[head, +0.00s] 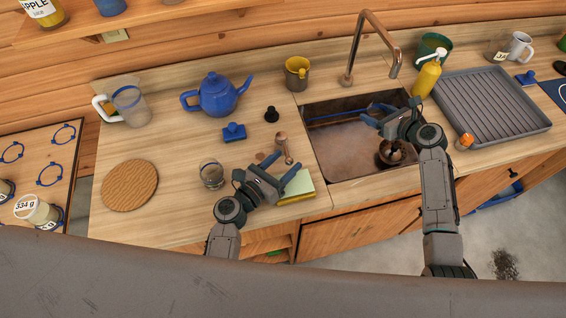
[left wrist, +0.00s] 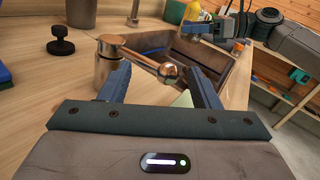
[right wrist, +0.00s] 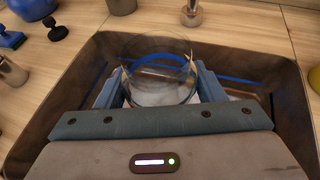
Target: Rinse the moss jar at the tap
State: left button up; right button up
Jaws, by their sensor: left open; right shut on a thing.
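The clear glass jar (right wrist: 158,72) is between the fingers of my right gripper (head: 377,113), which is shut on it over the sink (head: 335,150). The jar looks transparent in the right wrist view; I cannot make out moss, and it is hard to see in the head view. The copper tap spout (head: 368,42) arches over the back of the sink. The metal tap lever (head: 282,147) with a ball end stands left of the sink. My left gripper (head: 281,167) is open, and the lever's ball end (left wrist: 168,72) shows between its fingers in the left wrist view; contact is unclear.
A drinking glass (head: 212,175) and a green-yellow sponge (head: 299,187) are near my left gripper. A blue teapot (head: 213,95) and a blue stamp-like block (head: 234,132) stand behind. A yellow soap bottle (head: 427,76) and a grey drying tray (head: 492,105) are right of the sink.

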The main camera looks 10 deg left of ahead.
pick_arm(q)
jog(key=shift+c, duration=0.5)
jog(key=shift+s+a, duration=0.1)
jog(key=shift+a, duration=0.05)
grip_shut()
jog(key=shift+r, duration=0.1)
jog(key=shift+a+m+g+h, duration=0.6)
jog(key=shift+m+g+h, duration=0.2)
jog(key=shift+g+h, duration=0.1)
jog(key=shift+a+m+g+h, duration=0.6)
jog(key=shift+m+g+h, duration=0.2)
jog(key=shift+g+h, duration=0.1)
jog(key=shift+r, duration=0.1)
